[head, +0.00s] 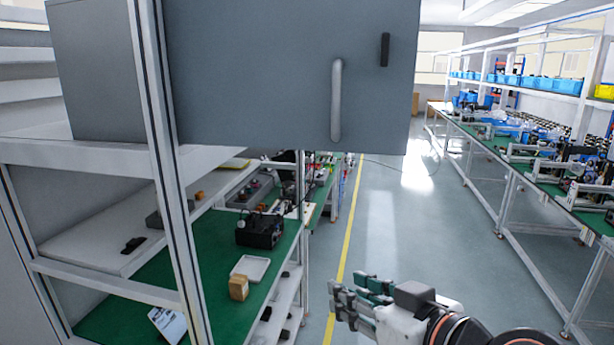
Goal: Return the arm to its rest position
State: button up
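My gripper (352,302) shows at the lower middle of the head view, at the end of my arm, which comes in from the bottom right. It is over the aisle floor, to the right of the green-topped workbench, and apart from the bench and shelves. Its fingers point left. No object shows in it. Its fingers appear side by side from this angle, and I cannot tell whether they are open or shut.
A grey cabinet (250,75) with a handle fills the upper left on a white shelf frame. Below, the green bench (210,270) holds a black device (260,230), a white tray (250,268) and a small tan box (238,288). The aisle floor (385,215) is clear. Another bench (500,155) runs along the right.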

jog(key=s+d+f+m+g+h+b, duration=0.1)
jog(key=d+f+b, duration=0.3)
jog(key=f, duration=0.6)
jog(key=s+d+f+m+g+h+b, duration=0.1)
jog(key=d+f+m+g+h+b, duration=0.1)
jog(key=f+b, duration=0.6)
jog(key=s+d+f+m+g+h+b, duration=0.1)
jog(key=d+f+b, duration=0.4)
jog(key=f, duration=0.8)
jog(key=d+m+g+h, duration=0.1)
jog(key=d+h, duration=0.1)
jog(key=shift+s+f+h+b, duration=0.3)
jog(key=shift+h+b, duration=0.1)
jog(key=shift+a, duration=0.15)
